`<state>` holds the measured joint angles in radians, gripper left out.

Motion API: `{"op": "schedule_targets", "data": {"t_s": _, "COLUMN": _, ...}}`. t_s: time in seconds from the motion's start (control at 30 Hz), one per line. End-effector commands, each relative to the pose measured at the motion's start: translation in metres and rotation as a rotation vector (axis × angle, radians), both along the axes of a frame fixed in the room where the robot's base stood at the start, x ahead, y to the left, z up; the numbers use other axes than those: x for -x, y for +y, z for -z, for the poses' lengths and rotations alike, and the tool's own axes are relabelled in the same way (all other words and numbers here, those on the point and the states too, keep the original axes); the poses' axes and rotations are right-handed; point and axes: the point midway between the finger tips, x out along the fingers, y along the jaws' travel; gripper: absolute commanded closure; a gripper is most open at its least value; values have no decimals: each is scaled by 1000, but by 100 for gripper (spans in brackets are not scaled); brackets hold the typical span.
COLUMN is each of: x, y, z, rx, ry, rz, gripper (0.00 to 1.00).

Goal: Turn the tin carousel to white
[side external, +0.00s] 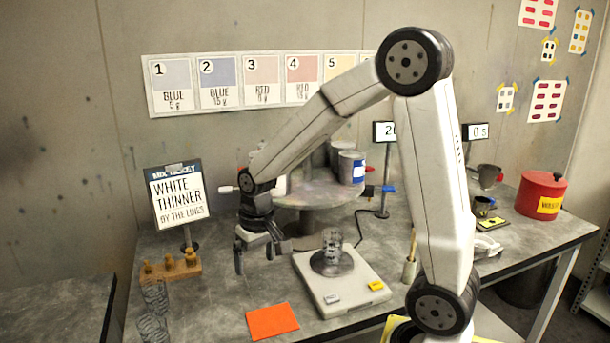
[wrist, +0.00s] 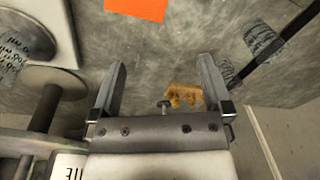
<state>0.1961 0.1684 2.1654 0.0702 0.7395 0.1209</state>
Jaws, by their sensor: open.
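The tin carousel (side external: 310,196) is a grey round platform on a post behind my lower arm. A tin with a blue band (side external: 351,168) stands on its right side, with other grey tins partly behind it. My arm hides the carousel's left side. In the wrist view the carousel's edge (wrist: 15,143) shows at lower left, and a white label with dark letters (wrist: 70,168) is cut off at the bottom. My gripper (side external: 256,252) points down in front and left of the carousel, open and empty. In the wrist view its fingers (wrist: 163,65) are apart, with bench between them.
A white scale (side external: 350,287) with a dark round piece on it stands right of the gripper. An orange card (side external: 272,321) lies in front. A wooden peg block (side external: 170,267) and a sign reading WHITE THINNER (side external: 178,197) are left. A red can (side external: 540,195) stands far right.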

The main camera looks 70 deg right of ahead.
Motion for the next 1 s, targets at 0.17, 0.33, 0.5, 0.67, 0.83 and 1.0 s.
{"op": "schedule_targets", "data": {"t_s": 0.17, "x": -26, "y": -37, "z": -21, "rx": -53, "ry": 64, "rz": 157, "gripper": 0}}
{"op": "schedule_targets", "data": {"t_s": 0.33, "x": -43, "y": -72, "z": -43, "rx": -109, "ry": 124, "rz": 296, "gripper": 0}}
{"op": "schedule_targets", "data": {"t_s": 0.5, "x": -53, "y": -110, "z": -65, "rx": -170, "ry": 182, "rz": 424, "gripper": 0}}
{"op": "schedule_targets", "data": {"t_s": 0.67, "x": -57, "y": -145, "z": -88, "rx": -229, "ry": 236, "rz": 536, "gripper": 0}}
{"op": "schedule_targets", "data": {"t_s": 0.83, "x": -53, "y": -182, "z": -111, "rx": -289, "ry": 287, "rz": 643, "gripper": 0}}
{"op": "schedule_targets", "data": {"t_s": 1.0, "x": -49, "y": -219, "z": -132, "rx": -279, "ry": 299, "rz": 751, "gripper": 0}}
